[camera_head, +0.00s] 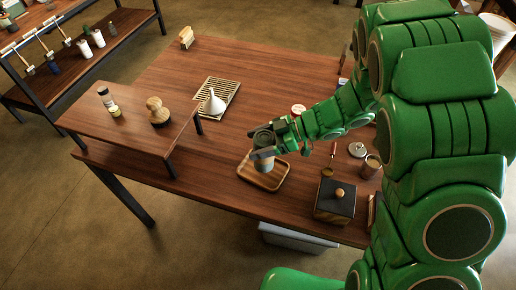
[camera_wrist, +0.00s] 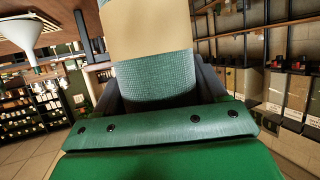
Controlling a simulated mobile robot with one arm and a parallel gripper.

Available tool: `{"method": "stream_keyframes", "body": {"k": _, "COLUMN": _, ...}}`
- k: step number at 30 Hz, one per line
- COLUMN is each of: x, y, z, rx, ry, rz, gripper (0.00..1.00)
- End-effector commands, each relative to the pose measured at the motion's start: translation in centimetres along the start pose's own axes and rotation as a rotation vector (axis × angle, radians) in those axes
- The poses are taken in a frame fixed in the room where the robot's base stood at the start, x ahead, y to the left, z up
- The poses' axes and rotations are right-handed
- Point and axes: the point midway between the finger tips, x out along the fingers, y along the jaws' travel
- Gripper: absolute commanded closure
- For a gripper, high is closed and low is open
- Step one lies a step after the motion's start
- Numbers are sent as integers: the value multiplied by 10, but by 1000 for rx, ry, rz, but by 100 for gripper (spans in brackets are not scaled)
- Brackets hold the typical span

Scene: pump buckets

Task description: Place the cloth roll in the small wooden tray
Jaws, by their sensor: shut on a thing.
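My gripper is shut on the roll. In the wrist view the roll (camera_wrist: 150,38) fills the upper middle, beige with a teal woven band, between dark fingers (camera_wrist: 155,85). The tray is a light wooden one with rounded corners, on the table's front part. I cannot tell whether the roll's lower end touches the tray floor.
A dark box with a wooden knob (camera_head: 335,199) stands right of the tray. A metal cup (camera_head: 371,166) and a round lid (camera_head: 357,149) are farther right. A white funnel (camera_head: 214,102) sits on a slatted rack (camera_head: 228,88). The table left of the tray is clear.

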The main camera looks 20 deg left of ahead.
Motion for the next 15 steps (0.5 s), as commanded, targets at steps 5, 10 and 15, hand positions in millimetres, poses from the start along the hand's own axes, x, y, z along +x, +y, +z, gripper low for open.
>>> {"method": "stream_keyframes", "body": {"k": 5, "x": 2, "y": 2, "z": 3, "rx": 0, "ry": -1, "rz": 0, "gripper": 61}}
{"method": "stream_keyframes", "body": {"k": 10, "x": 6, "y": 5, "z": 11, "rx": 1, "ry": 2, "rz": 0, "gripper": 61}}
{"method": "stream_keyframes", "body": {"k": 15, "x": 13, "y": 5, "z": 27, "rx": 3, "ry": 3, "rz": 0, "gripper": 61}}
